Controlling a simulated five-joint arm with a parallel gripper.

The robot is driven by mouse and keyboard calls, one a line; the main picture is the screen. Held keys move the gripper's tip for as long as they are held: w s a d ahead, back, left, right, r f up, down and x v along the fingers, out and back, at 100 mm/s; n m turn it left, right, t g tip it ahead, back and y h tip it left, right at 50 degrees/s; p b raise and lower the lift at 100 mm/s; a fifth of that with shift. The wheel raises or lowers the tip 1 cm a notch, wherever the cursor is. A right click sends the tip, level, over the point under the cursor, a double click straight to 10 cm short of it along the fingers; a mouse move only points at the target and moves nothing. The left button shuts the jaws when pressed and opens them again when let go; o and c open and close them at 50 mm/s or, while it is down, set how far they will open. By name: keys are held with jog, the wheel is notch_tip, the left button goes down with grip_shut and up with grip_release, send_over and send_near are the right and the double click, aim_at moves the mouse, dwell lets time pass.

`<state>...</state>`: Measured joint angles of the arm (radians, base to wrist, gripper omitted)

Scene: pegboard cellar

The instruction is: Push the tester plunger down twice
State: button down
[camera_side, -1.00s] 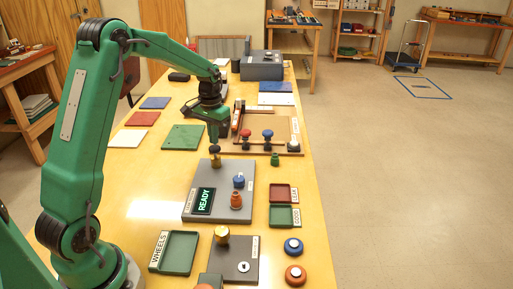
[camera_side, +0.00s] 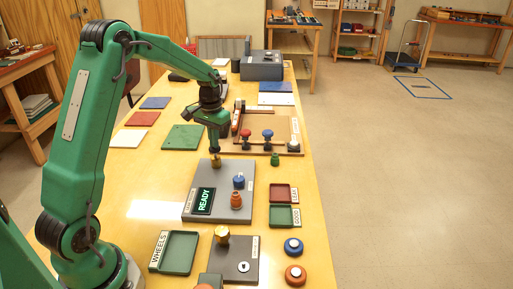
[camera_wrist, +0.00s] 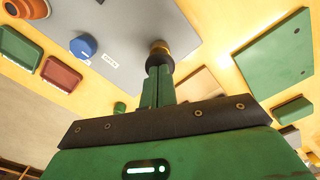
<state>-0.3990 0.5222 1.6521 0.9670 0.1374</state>
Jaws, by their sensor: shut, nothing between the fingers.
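The tester is a grey plate (camera_side: 248,205) with a lit display reading READY (camera_side: 203,201). Its plunger (camera_side: 216,162), a brass post with a dark top, stands at the plate's far left corner. My gripper (camera_side: 214,149) is shut and empty, pointing down, with its fingertips on or right at the top of the plunger. The plunger top looks low, close to its brass collar. In the wrist view my closed fingertips (camera_wrist: 159,70) meet the dark cap of the plunger (camera_wrist: 160,47), and they hide part of it.
A blue knob (camera_side: 239,181) and an orange piece (camera_side: 236,201) stand on the tester plate. Red (camera_side: 280,194) and green (camera_side: 281,217) trays lie to its right. A board with red and blue knobs (camera_side: 268,136) is behind. A green tray marked WHEELS (camera_side: 177,252) lies in front.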

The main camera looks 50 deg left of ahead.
jog(key=shift+f, duration=1.2)
jog(key=shift+r, duration=3.4)
jog(key=shift+r, duration=0.1)
notch_tip(320, 180, up, 3)
jog(key=shift+r, duration=0.2)
jog(key=shift+f, duration=3.3)
